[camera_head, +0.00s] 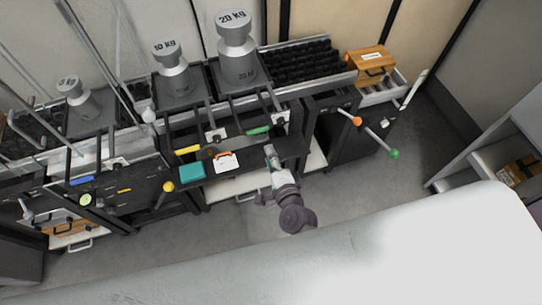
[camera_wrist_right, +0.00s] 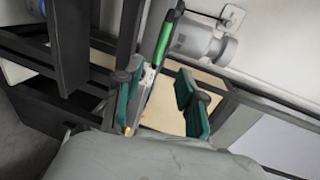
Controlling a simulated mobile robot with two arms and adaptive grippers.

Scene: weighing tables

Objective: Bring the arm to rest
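My right arm reaches out from the bottom of the head view over the floor. Its right gripper (camera_head: 271,156) is by the front edge of the middle weighing table, just below a green-handled lever (camera_head: 258,131). In the right wrist view the right gripper (camera_wrist_right: 160,97) has its two green-padded fingers spread apart. A green handle (camera_wrist_right: 163,50) lies beyond them, and its shaft runs down toward the gap between them. I cannot tell whether it touches a finger. My left gripper is not in view.
Iron weights marked 10 kg (camera_head: 172,72) and 20 kg (camera_head: 237,52) stand on the tables. A teal box (camera_head: 192,171) lies on a lower shelf. Levers with orange (camera_head: 356,121) and green (camera_head: 394,154) knobs stick out at right. Grey floor (camera_head: 340,190) is free before the tables.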

